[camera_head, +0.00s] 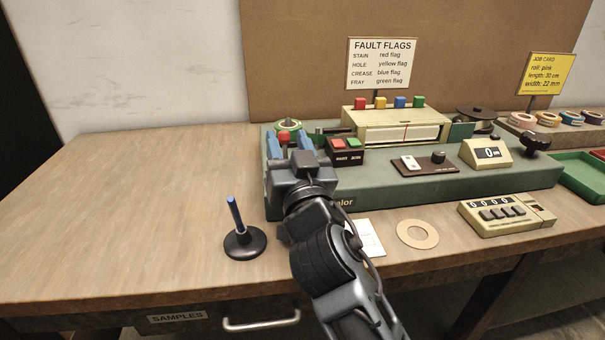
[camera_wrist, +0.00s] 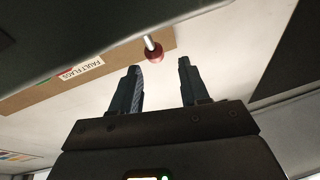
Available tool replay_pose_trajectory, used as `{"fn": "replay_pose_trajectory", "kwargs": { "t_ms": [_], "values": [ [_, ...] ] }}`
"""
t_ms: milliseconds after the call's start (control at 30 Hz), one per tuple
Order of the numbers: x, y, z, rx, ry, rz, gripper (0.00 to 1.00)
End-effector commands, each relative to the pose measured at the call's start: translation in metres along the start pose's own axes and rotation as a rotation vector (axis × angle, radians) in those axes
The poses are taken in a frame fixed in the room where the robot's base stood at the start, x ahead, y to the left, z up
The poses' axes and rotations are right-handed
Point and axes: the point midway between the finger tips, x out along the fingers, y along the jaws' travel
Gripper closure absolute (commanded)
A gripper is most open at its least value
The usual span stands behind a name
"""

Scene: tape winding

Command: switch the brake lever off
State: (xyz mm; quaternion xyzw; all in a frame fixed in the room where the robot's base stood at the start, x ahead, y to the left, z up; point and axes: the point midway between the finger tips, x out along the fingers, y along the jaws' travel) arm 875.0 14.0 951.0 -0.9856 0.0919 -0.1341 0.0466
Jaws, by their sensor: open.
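The brake lever appears to be the silver rod with a red ball knob (camera_wrist: 154,51) in the wrist view. In the head view the red knob (camera_head: 284,137) shows at the left end of the green winding machine (camera_head: 400,193). My gripper (camera_head: 289,147) is open, with one blue-grey finger on each side of the knob in the head view. In the wrist view my gripper (camera_wrist: 160,70) has the knob just past its fingertips, nearer the left finger. I see no contact. The lever's base is hidden in the head view.
A black box with red and green buttons (camera_head: 345,152) sits right of my gripper. A black stand with a blue rod (camera_head: 242,240) is on the table at front left. A cardboard ring (camera_head: 417,234) and a counter (camera_head: 506,214) lie in front. The table's left side is clear.

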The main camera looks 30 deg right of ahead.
Motion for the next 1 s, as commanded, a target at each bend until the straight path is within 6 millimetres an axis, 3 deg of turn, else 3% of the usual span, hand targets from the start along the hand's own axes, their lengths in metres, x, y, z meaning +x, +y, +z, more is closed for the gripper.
{"fn": "replay_pose_trajectory", "kwargs": {
  "t_ms": [300,500,700,1000],
  "values": [
    [-0.071,-0.002,-0.014,0.000,-0.003,-0.001,0.55],
    [-0.103,-0.003,-0.024,0.000,-0.003,-0.001,0.55],
    [-0.117,-0.004,-0.029,-0.001,-0.002,0.000,0.55],
    [-0.118,-0.004,-0.030,0.000,-0.002,0.001,0.55]
  ]
}}
